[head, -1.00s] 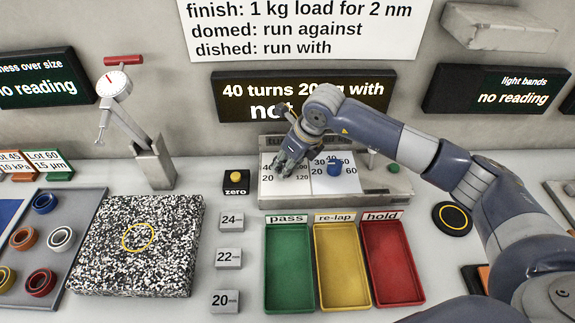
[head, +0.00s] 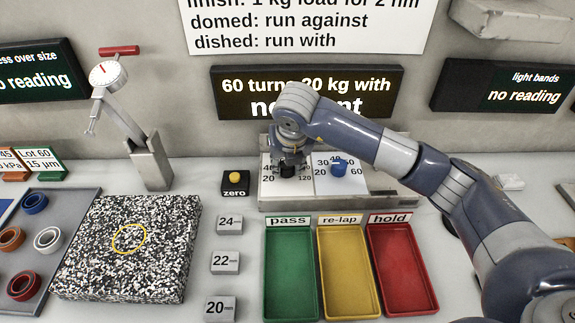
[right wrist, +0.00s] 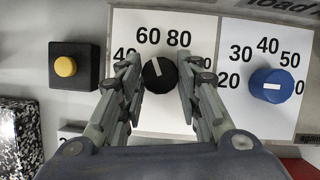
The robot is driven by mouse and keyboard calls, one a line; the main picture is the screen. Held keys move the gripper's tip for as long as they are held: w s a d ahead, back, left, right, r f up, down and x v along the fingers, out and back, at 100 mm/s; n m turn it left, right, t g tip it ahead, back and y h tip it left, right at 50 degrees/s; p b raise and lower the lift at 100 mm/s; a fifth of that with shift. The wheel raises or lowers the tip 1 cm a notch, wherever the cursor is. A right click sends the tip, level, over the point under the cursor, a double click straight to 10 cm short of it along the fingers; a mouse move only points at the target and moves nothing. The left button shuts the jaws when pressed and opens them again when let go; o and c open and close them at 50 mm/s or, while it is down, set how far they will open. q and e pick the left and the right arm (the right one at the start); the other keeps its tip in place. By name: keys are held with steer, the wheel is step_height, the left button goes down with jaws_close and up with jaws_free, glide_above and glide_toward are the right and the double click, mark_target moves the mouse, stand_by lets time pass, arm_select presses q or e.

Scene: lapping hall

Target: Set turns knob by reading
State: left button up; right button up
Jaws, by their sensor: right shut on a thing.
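The black turns knob (right wrist: 160,75) sits on a white dial card; its white mark points up and slightly left, towards 60. My right gripper (right wrist: 159,70) is shut on this knob, one finger at each side. In the head view my right gripper (head: 289,160) comes down over the dial, with the black knob (head: 288,171) partly hidden beneath it. The dark display (head: 306,92) on the wall reads "60 turns 20 kg with"; its lower line is partly covered by my arm. My left gripper is out of view.
The blue knob (right wrist: 272,86) is close on the right, on its own card. A black box with a yellow zero button (head: 235,178) stands to the left. Green (head: 291,314), yellow (head: 343,312) and red (head: 408,309) trays lie in front, beside a speckled block (head: 160,215).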

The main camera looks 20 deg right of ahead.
steer(key=shift+r, duration=0.1)
stand_by(0.4)
steer(key=o, duration=1)
steer(key=shift+o, duration=0.2)
steer(key=v, duration=1.2)
steer(key=shift+w, duration=0.1)
